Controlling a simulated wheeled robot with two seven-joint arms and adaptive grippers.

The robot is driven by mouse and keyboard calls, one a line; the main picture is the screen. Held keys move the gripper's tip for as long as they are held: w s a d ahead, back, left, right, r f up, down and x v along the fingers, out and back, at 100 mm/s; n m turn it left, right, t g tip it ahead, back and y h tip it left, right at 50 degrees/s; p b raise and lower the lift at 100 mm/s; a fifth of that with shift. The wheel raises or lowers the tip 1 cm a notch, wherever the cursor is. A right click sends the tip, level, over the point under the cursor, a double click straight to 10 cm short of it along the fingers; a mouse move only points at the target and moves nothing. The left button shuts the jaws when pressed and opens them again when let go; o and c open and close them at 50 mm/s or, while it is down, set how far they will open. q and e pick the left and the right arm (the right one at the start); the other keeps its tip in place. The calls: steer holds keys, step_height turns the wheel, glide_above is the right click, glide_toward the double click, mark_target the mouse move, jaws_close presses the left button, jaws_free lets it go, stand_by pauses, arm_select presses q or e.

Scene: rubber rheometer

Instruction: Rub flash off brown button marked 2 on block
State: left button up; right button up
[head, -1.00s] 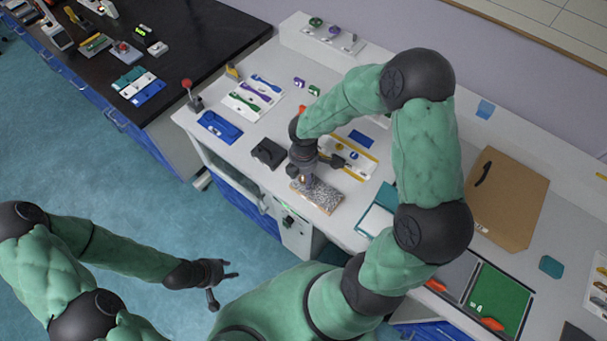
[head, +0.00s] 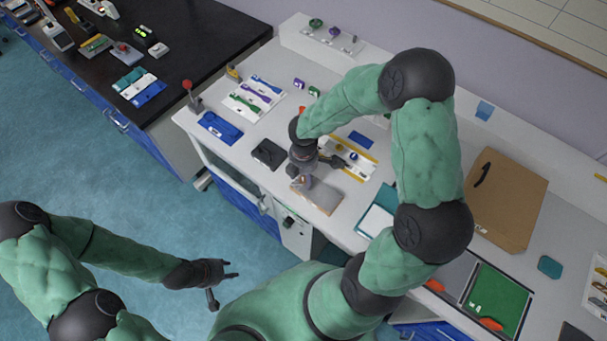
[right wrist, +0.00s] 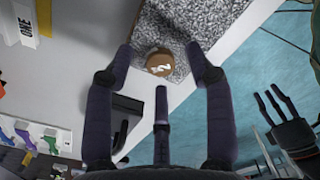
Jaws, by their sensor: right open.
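The brown button (right wrist: 160,62), with a pale 2 on it, lies on the grey speckled block (right wrist: 198,22) in the right wrist view. My right gripper (right wrist: 159,66) is open above the block. Its fingers lie around the button in the picture; I cannot tell whether any touches it. My left gripper (head: 225,280) is open and empty over the floor; it also shows in the right wrist view (right wrist: 280,105).
A black box (head: 268,154) stands left of the block. A white strip with yellow edges (head: 362,172) lies behind it. A teal-and-white item (head: 376,222) lies to the right.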

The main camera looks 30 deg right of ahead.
jaws_close()
